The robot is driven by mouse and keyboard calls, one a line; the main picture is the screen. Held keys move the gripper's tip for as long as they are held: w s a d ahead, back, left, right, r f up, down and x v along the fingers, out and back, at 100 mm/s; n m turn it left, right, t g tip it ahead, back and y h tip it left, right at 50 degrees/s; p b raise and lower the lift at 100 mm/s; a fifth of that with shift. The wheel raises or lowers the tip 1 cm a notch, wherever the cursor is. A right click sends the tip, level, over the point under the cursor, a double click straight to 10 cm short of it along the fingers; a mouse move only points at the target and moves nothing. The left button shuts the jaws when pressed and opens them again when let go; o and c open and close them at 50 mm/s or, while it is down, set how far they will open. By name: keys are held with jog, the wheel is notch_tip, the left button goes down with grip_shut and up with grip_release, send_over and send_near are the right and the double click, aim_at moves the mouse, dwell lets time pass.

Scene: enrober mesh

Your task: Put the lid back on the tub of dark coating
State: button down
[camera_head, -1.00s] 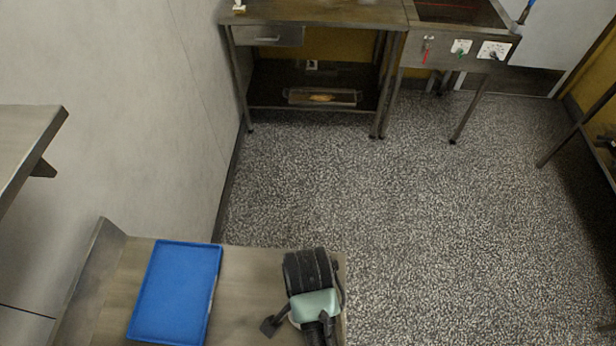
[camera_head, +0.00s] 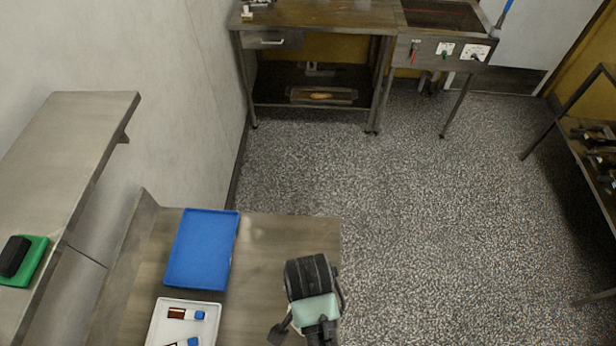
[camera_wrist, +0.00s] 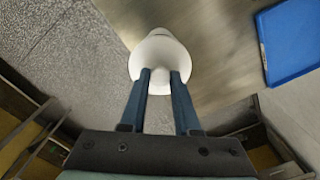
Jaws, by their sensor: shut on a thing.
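A white round lid (camera_wrist: 160,48) with a knob shows in the wrist view, over the worktop near its edge. My gripper (camera_wrist: 161,76) is shut on it, with one blue finger on each side of the knob. In the head view my arm's end is over the right side of the near worktop (camera_head: 265,245), and the lid is hidden there. I cannot make out the tub of dark coating in either view.
A blue tray (camera_head: 203,250) lies on the near worktop. A white tray (camera_head: 163,318) with small brown, blue-capped bottles is in front of it. A wall shelf (camera_head: 75,150) at left holds a green pad (camera_head: 36,262) with a black block.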

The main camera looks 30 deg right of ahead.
notch_tip(320, 180, down, 4)
jog(key=shift+w+r, duration=0.1)
jog(key=shift+r, duration=0.15)
jog(key=shift+f+b, duration=0.75)
jog(key=shift+f, duration=0.45)
jog(key=shift+p, duration=0.55)
jog(key=shift+f, duration=0.15)
dwell(1.8)
jog(key=shift+c, duration=0.4)
grip_release()
jog(key=shift+r, duration=3.5)
